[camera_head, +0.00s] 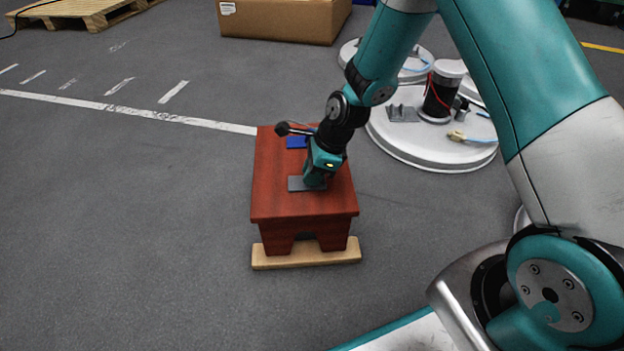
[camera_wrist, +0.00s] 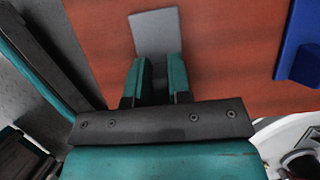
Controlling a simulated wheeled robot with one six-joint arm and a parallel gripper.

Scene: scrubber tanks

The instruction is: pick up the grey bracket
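The grey bracket (camera_head: 296,184) lies on the red-brown stool (camera_head: 275,205), towards its near half. In the head view only its flat left part and a bit of its edge show; my gripper (camera_head: 314,182) is right over it and hides the rest. In the wrist view the bracket (camera_wrist: 155,30) shows as a flat grey plate just beyond the teal fingertips of my gripper (camera_wrist: 160,62). The fingers are close together with a narrow gap, and grey shows between them. I cannot tell whether they press on the bracket.
A blue piece (camera_head: 297,142) lies on the stool's far half; it shows at right in the wrist view (camera_wrist: 300,45). A white round platform (camera_head: 420,150) with a black cylinder (camera_head: 438,100) and another grey part (camera_head: 403,114) stands behind right. Floor on the left is clear.

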